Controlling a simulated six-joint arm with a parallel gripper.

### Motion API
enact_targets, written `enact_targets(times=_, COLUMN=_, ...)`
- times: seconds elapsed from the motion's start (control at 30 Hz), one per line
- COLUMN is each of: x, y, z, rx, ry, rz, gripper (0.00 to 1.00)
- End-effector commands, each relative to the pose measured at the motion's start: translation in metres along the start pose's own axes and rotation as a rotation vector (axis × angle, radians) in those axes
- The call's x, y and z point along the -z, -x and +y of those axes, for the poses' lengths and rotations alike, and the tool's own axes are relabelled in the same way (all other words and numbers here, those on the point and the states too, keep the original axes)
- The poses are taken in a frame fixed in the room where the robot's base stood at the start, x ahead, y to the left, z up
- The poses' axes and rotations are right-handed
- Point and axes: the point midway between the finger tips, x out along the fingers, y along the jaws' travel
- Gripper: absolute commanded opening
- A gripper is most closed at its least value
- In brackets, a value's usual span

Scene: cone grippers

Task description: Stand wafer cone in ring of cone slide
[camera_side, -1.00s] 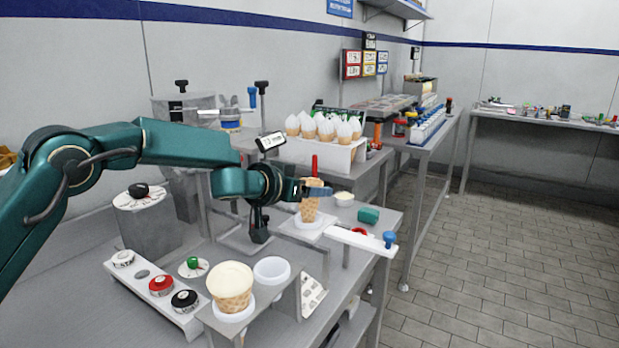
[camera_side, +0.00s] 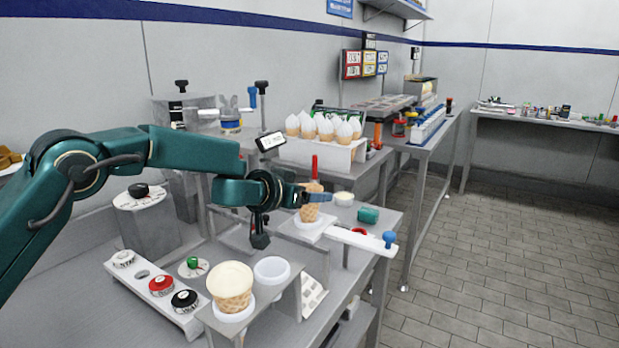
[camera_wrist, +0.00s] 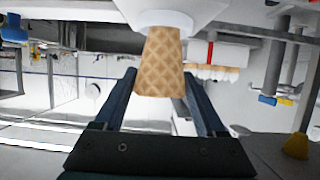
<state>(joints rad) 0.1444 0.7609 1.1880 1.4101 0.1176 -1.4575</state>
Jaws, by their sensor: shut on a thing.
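The wafer cone (camera_side: 310,207) is upright, wide mouth up, at the white ring end of the cone slide (camera_side: 357,240), which has a blue knob. My gripper (camera_side: 312,193) is shut on the cone near its upper part. In the wrist view, which is upside down, the cone (camera_wrist: 160,62) sits between the two fingers (camera_wrist: 163,80). Its narrow end meets the white ring (camera_wrist: 165,18). The inside of the ring is hidden, so I cannot tell how deep the cone sits.
A filled cone (camera_side: 232,288) stands in a front holder beside an empty white ring (camera_side: 271,270). A green block (camera_side: 368,215) and a small cream-topped cup (camera_side: 343,198) lie just right of my gripper. Several white-topped cones (camera_side: 322,130) stand on a rack behind.

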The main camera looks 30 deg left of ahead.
Motion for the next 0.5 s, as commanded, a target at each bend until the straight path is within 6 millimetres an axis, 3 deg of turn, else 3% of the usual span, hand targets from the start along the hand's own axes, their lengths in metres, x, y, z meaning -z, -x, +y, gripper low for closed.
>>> enact_targets(times=0.5, x=-0.0042, y=-0.0015, z=0.0006, rx=0.000, ry=-0.002, rz=-0.002, gripper=0.51)
